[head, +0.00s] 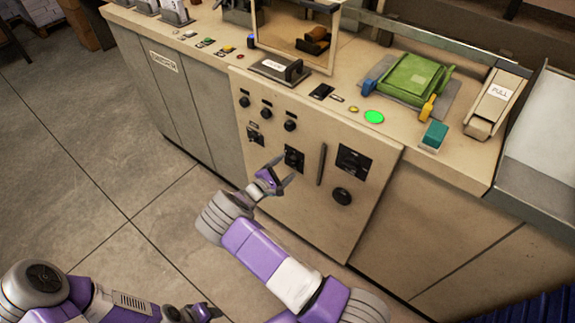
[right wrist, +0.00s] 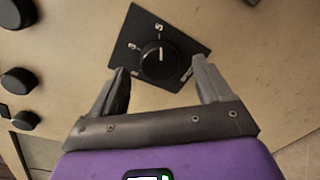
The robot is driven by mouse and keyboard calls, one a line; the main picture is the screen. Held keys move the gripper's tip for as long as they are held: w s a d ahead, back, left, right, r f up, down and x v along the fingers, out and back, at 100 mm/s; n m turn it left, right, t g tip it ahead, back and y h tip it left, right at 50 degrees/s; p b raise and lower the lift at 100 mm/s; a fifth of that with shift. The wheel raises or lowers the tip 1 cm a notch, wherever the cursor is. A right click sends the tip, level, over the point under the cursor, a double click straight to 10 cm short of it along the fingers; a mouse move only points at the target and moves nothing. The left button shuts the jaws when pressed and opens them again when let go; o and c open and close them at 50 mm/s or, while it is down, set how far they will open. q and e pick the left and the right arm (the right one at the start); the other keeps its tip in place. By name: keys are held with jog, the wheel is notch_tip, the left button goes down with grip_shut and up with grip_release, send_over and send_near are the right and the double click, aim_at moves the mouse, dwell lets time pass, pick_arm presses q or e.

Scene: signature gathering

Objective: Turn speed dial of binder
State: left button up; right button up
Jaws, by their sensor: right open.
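The binder (head: 248,210) is a beige cabinet with black knobs on its sloping front panel. One black round dial on a square black plate (head: 294,158) sits mid-panel. In the right wrist view this dial (right wrist: 158,60) has a pale pointer line pointing up and white marks on its plate. My right gripper (head: 281,172) is just in front of that plate. In the right wrist view my right gripper (right wrist: 160,80) is open, its fingers on either side below the dial, apart from the knob. My left gripper (head: 200,312) is low at the bottom edge, its jaws too small to read.
The top holds a green lit button (head: 374,117) and a green clamp-like part (head: 414,78). Floor (head: 90,150) is clear at left.

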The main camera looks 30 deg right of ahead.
jog(key=p+v, duration=0.1)
jog(key=v, duration=0.4)
jog(key=shift+s+a, duration=0.15)
jog(key=shift+a, duration=0.2)
